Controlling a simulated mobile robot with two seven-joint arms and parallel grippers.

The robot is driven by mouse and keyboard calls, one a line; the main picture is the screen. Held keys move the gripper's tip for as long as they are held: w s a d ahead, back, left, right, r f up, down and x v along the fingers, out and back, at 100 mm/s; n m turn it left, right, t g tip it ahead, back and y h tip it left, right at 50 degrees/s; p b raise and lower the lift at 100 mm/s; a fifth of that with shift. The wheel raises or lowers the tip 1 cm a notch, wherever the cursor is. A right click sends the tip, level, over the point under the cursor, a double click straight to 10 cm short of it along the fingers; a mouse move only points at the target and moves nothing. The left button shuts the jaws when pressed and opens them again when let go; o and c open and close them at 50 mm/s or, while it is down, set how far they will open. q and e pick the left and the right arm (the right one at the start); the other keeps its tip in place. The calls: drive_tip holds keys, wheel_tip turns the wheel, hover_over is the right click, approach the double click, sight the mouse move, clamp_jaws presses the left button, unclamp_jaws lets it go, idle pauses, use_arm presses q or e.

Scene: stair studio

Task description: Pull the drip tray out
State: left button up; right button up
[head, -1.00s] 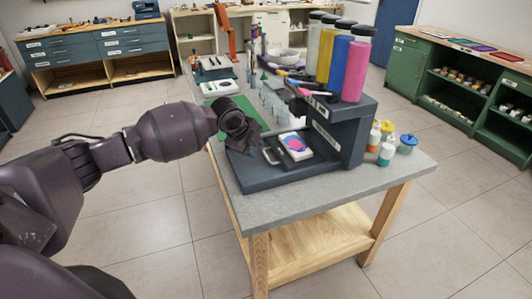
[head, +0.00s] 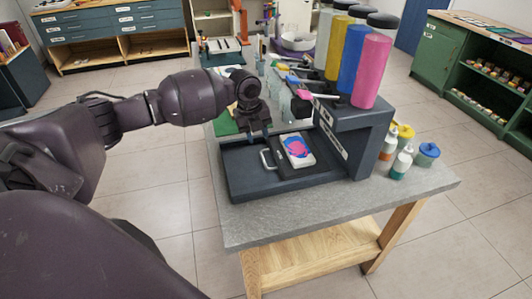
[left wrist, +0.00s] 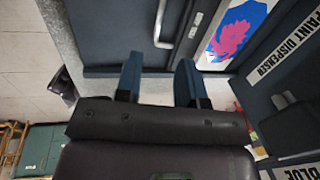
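The drip tray (head: 300,174) is a dark panel low in the dark paint dispenser (head: 352,135). A white card (head: 296,150) with a pink and blue blot lies on it. Its pale bar handle (head: 267,160) is on its left side and shows in the left wrist view (left wrist: 159,25). My left gripper (head: 258,134) is above the back edge of the dispenser's base (head: 240,180), a little behind the handle. In the left wrist view its two blue fingers (left wrist: 158,82) are apart, with nothing between them; the handle lies beyond the tips. My right gripper is not visible.
Tall paint bottles (head: 345,60) stand on the dispenser. Small bottles (head: 402,160) stand to its right on the grey tabletop (head: 340,207). Jars and tools (head: 285,85) crowd the table behind. The table's front edge is clear.

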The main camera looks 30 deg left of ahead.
sight(264, 160)
use_arm(q)
drive_tip(key=f, duration=0.3)
drive_tip(key=w+f, duration=0.1)
drive_tip(key=f, duration=0.2)
drive_tip(key=d+f, duration=0.1)
drive_tip(key=f, duration=0.2)
drive_tip(key=shift+w+d+f+b, duration=0.1)
drive_tip(key=shift+w+f+b, duration=0.05)
drive_tip(key=shift+f+b, duration=0.2)
drive_tip(key=shift+r, duration=0.1)
clamp_jaws()
